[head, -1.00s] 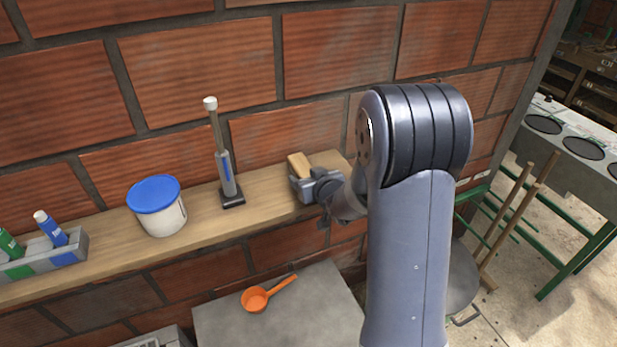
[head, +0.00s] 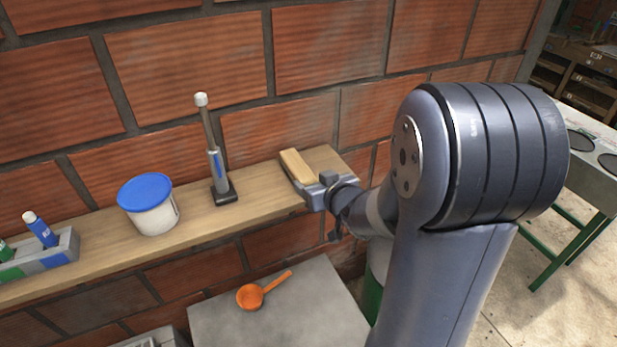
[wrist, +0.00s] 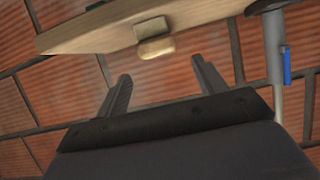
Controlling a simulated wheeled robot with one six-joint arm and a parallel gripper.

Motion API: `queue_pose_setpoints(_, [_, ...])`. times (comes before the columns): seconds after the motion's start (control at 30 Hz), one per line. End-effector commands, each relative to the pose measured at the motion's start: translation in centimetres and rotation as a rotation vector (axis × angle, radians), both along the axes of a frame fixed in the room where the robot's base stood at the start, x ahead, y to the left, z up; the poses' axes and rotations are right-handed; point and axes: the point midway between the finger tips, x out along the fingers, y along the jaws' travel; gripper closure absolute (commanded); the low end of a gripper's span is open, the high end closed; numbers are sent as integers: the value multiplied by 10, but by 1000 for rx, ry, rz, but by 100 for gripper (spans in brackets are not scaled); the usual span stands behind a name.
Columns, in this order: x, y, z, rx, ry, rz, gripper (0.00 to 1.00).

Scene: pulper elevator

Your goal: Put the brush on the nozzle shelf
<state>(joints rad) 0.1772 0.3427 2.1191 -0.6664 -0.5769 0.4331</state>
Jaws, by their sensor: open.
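The brush (head: 296,164), with a pale wooden top, rests near the right end of the wooden shelf (head: 250,187) on the brick wall. My gripper (head: 316,188) is just to the right of and nearer than the brush in the head view. In the wrist view, the two fingers of my gripper (wrist: 160,70) are spread with nothing between them. The brush (wrist: 155,47) shows beyond the fingertips, roughly in line with the gap, by the shelf (wrist: 90,32).
An upright tool on a dark base (head: 217,170), a white tub with a blue lid (head: 147,205) and a tube rack (head: 50,258) stand left on the shelf. An orange scoop (head: 252,295) lies on a grey surface (head: 290,315) below.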

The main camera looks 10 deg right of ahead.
Motion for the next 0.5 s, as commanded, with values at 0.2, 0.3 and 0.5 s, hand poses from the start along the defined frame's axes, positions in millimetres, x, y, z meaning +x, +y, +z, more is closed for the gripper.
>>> queue_pose_setpoints(0.2, [-21,-5,9,1,0,-1,33])
queue_pose_setpoints(0.3, [-24,-5,11,1,0,-1,33])
queue_pose_setpoints(0.5, [-26,-5,11,1,0,0,33])
